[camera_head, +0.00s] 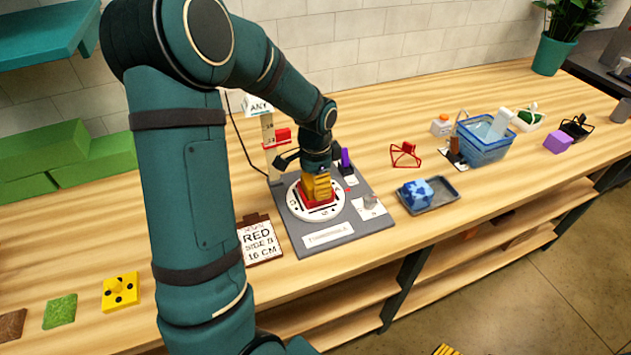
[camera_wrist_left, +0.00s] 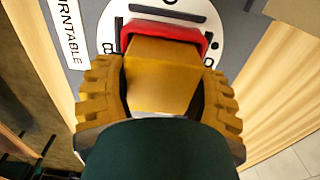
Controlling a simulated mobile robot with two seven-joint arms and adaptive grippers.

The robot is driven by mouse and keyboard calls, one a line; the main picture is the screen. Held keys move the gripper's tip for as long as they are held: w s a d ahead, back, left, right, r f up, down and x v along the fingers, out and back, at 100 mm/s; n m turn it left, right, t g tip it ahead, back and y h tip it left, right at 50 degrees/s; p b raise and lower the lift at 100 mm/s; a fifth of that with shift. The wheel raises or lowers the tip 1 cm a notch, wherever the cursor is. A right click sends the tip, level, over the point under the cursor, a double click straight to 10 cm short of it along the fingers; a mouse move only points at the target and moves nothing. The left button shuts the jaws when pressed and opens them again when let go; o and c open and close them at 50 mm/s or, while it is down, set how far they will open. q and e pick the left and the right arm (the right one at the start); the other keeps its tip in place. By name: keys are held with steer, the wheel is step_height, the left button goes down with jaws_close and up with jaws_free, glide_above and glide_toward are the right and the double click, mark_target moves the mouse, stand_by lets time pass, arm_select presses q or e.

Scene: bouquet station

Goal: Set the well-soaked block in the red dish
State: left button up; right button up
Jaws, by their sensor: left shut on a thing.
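My left gripper (camera_head: 318,186) reaches down over the turntable and is shut on an ochre block (camera_wrist_left: 162,75), which shows between its yellow fingers in the left wrist view. The red dish (camera_head: 318,206) sits on the white disc of the turntable (camera_head: 298,205). In the left wrist view the dish's red wall (camera_wrist_left: 165,32) shows right by the block's far end. The block is at or in the dish; I cannot tell whether it rests on the dish's bottom. My fingers hide much of the block in the head view. My right gripper is not in view.
A grey tray (camera_head: 445,201) with a blue block (camera_head: 415,192) lies right of the turntable. A blue basket (camera_head: 484,147) and a purple block (camera_head: 558,142) stand farther right. A card reading RED, 16 CM (camera_head: 258,240) lies at left. Green blocks (camera_head: 92,155) stand far left.

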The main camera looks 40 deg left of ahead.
arm_select(q)
steer(key=shift+f, duration=0.1)
stand_by(0.3)
steer(key=o, duration=1.4)
steer(key=shift+r+p, duration=2.8)
steer(key=shift+r, duration=0.75)
